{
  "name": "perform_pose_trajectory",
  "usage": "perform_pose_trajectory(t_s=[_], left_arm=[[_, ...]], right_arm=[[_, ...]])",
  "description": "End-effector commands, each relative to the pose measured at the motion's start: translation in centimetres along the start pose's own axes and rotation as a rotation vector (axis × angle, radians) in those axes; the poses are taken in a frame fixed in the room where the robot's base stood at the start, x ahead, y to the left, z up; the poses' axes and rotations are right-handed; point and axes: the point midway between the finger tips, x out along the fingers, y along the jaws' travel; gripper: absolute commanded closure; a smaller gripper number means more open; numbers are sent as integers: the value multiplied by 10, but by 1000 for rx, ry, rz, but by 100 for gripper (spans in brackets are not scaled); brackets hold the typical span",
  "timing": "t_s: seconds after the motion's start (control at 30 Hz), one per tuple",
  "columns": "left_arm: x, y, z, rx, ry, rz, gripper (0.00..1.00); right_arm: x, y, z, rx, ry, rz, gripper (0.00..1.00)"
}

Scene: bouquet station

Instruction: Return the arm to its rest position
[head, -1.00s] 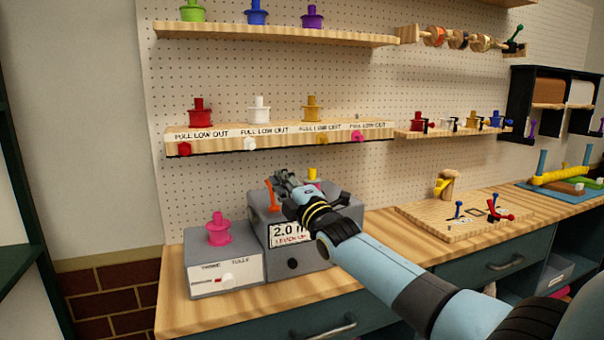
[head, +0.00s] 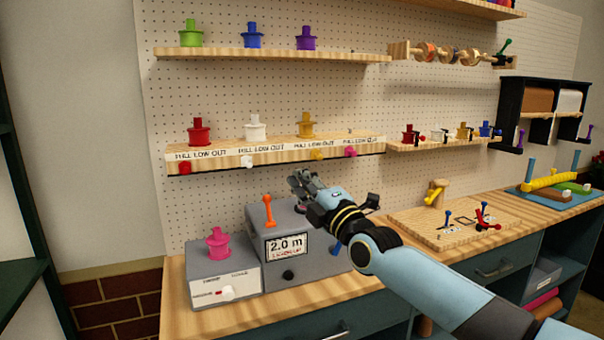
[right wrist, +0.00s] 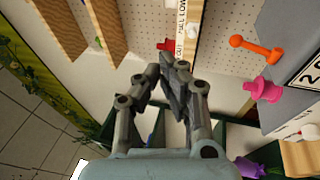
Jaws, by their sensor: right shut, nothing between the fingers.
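My right gripper (head: 303,183) is shut and empty. In the head view it is raised in front of the pegboard, above the right part of the large grey box (head: 268,276), which reads 2.0 m. Its arm comes in from the lower right. In the right wrist view the two fingertips (right wrist: 168,72) meet, with nothing between them. The orange lever (head: 268,210) on the large box stands clear of the gripper, to its left. A blue lever (head: 336,249) shows below the gripper. My left gripper is not in view.
A smaller grey box (head: 222,283) bears a pink spool (head: 218,243). The low shelf (head: 280,149) holds red, white and yellow spools above the gripper. A wooden board (head: 440,236) with small levers lies to the right on the bench. Pegboard (head: 210,220) shows left of the gripper.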

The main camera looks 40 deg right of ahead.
Motion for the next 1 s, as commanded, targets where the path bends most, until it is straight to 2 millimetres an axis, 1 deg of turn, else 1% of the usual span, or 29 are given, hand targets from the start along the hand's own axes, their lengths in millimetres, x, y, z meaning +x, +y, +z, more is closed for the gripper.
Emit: perform_pose_trajectory(t_s=[0.47,0.53,0.57,0.67,0.7,0.77,0.8,0.87,0.9,0.97,1.0], left_arm=[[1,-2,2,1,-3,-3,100],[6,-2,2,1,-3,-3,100],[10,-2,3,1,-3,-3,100],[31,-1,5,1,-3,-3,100],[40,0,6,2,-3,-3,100],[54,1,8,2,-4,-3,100],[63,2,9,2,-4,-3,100],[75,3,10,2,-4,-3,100],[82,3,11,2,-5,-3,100],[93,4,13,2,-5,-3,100],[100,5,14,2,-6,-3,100]], right_arm=[[0,-1,0,0,0,0,100],[-4,-9,-1,1,0,-7,100],[-8,-16,-2,2,0,-13,100],[-29,-59,-7,17,-4,-56,100],[-40,-84,-9,22,-9,-87,100],[-61,-126,-11,22,-16,-145,100],[-76,-157,-13,22,-20,-193,100],[-101,-202,-15,37,-28,-265,100],[-118,-230,-17,54,-33,-316,100],[-146,-273,-20,88,-44,-394,100],[-166,-300,-22,113,-53,-445,100]])
